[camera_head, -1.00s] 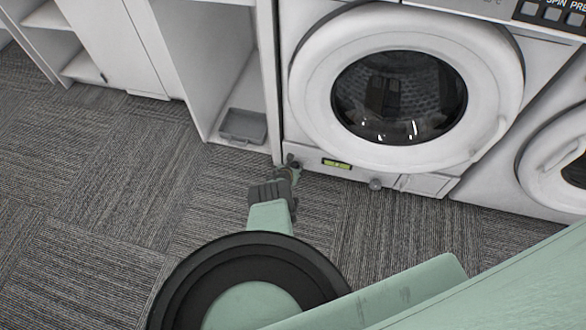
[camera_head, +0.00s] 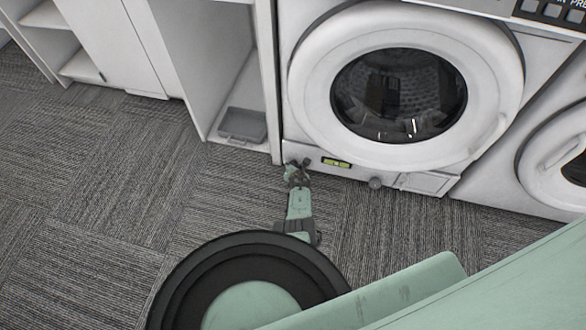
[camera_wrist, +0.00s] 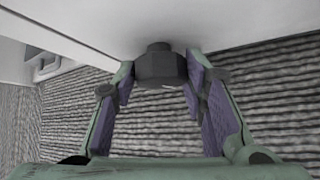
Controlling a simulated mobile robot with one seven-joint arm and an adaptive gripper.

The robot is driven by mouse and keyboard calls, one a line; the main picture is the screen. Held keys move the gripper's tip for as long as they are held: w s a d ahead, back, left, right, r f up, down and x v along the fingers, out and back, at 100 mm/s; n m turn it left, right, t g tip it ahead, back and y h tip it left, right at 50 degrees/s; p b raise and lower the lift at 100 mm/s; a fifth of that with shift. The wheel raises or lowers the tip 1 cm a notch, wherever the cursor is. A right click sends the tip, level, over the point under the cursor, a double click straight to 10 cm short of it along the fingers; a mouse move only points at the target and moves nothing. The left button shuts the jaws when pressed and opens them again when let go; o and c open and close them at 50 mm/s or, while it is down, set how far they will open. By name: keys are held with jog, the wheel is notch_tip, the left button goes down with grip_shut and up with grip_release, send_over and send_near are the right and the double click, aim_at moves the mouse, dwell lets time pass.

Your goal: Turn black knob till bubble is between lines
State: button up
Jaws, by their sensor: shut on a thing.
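The black knob (camera_wrist: 160,66) is a dark faceted foot under the white washing machine (camera_head: 300,128), at its lower left corner. In the wrist view it sits between the fingertips of my gripper (camera_wrist: 160,76), which is shut on it from both sides. In the head view my gripper (camera_head: 298,166) is low at the front left corner, and the knob is hidden there. The bubble level (camera_head: 336,163) is a yellow-green vial on the lower front panel, right of my gripper. Its bubble and lines are too small to judge.
A white shelf unit with a grey tray (camera_head: 242,125) stands close on the left. A second machine (camera_head: 555,165) is on the right. Carpet (camera_head: 130,190) in front is clear.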

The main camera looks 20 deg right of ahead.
jog(key=shift+s+d+f+m+t+y+b, duration=0.15)
jog(key=shift+d+f+m+t+y+b, duration=0.15)
jog(key=shift+m+t+y+b, duration=0.4)
jog(key=shift+a+b, duration=0.1)
jog(key=shift+b, duration=0.55)
jog(key=shift+r+t+y, duration=0.15)
jog(key=shift+t+y, duration=0.15)
jog(key=o, duration=1.2)
jog(key=shift+c, duration=0.2)
jog(key=shift+a+r, duration=0.1)
